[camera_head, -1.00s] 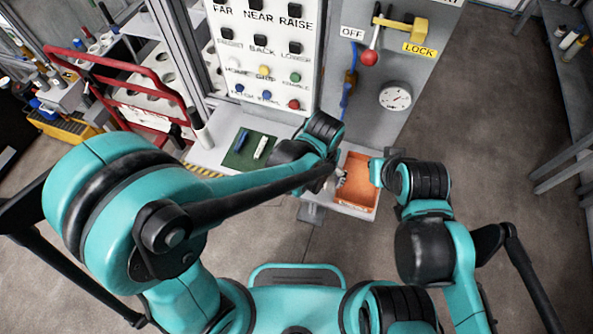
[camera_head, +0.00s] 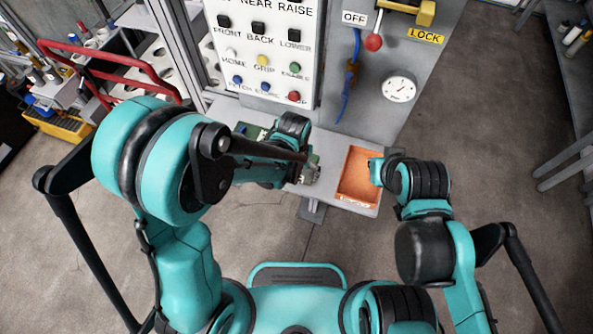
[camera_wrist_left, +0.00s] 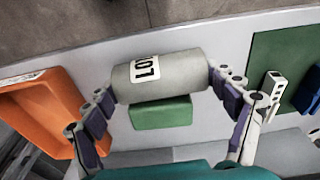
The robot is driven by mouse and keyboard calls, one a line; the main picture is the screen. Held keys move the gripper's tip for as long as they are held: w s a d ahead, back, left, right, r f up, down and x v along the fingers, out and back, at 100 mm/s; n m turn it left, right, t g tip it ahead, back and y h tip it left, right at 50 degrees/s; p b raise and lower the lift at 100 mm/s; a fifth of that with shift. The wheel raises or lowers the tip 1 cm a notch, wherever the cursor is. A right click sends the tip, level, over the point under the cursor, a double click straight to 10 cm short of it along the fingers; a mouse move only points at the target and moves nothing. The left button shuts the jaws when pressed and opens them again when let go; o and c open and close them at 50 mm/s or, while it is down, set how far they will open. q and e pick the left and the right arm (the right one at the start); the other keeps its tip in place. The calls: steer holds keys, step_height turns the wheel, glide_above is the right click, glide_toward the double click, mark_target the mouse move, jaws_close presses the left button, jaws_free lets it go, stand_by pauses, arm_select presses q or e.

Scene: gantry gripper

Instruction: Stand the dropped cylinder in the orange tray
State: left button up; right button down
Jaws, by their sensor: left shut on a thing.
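The grey cylinder (camera_wrist_left: 160,76) with a white label lies on its side across the left wrist view. My left gripper (camera_wrist_left: 166,88) is shut on it, with one finger at each end. A small green block (camera_wrist_left: 161,113) shows just below the cylinder in that view. The orange tray (camera_wrist_left: 70,82) is to the left there. In the head view my left gripper (camera_head: 309,174) is over the shelf, left of the orange tray (camera_head: 346,190), which looks empty. The cylinder is not clear there. My right gripper (camera_head: 376,172) is at the tray's right edge; its fingers are unclear.
A green mat (camera_wrist_left: 277,50) with a white piece (camera_wrist_left: 272,82) and a blue piece (camera_wrist_left: 311,90) lies right of the cylinder. The button panel (camera_head: 262,50) and the gauge panel (camera_head: 378,85) stand behind the grey shelf (camera_head: 330,203).

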arm_select(q)
steer(key=shift+f, duration=0.15)
steer(key=o, duration=1.6)
